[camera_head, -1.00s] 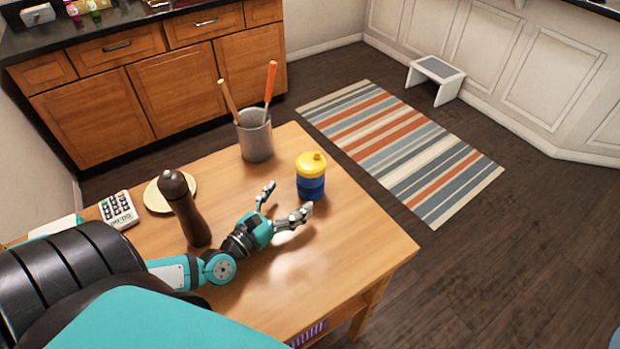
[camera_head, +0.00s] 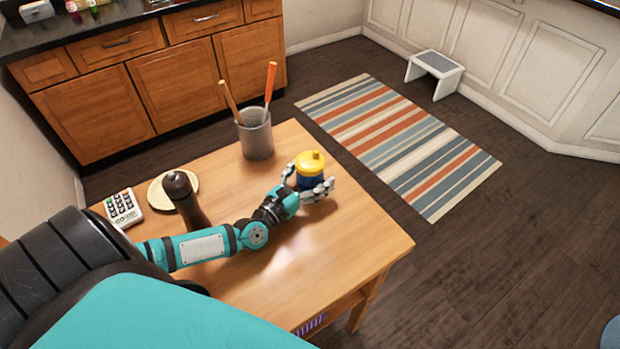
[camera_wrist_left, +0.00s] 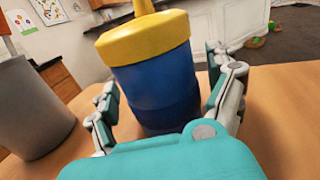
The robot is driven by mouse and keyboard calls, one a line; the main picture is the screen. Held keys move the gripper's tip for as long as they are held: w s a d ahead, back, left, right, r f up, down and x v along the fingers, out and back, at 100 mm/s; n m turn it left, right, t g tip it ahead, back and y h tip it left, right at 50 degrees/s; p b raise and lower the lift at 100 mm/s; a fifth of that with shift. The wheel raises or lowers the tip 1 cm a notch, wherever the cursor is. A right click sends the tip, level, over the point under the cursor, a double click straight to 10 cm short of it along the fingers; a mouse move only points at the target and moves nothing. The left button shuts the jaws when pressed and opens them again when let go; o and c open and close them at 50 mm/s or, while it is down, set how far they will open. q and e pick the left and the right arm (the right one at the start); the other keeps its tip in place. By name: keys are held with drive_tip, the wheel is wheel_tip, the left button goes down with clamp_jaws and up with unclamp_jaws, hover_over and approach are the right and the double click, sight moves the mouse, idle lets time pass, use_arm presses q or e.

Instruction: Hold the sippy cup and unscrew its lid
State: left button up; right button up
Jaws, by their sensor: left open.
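The sippy cup (camera_head: 311,166) stands upright on the wooden table (camera_head: 300,260), with a yellow lid and a blue body. In the left wrist view the cup (camera_wrist_left: 152,75) fills the middle, with its yellow spout cut off at the top. My left gripper (camera_head: 309,181) is open, with its fingers on either side of the cup. In the left wrist view the fingers (camera_wrist_left: 168,100) flank the blue body, and I cannot tell whether they touch it. The lid sits on the cup. My right gripper is not in view.
A grey utensil crock (camera_head: 256,135) with two handles stands behind and left of the cup. A dark pepper mill (camera_head: 183,197), a round plate (camera_head: 158,192) and a calculator (camera_head: 123,207) are to the left. The table's right side is clear.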

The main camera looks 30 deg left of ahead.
use_arm(q)
drive_tip(key=c, duration=1.3)
drive_tip(key=shift+o, duration=0.2)
drive_tip(key=shift+r, duration=0.1)
drive_tip(key=shift+r, duration=0.3)
wheel_tip(320, 180, up, 9)
drive_tip(key=p, duration=0.3)
drive_tip(key=shift+r, duration=0.2)
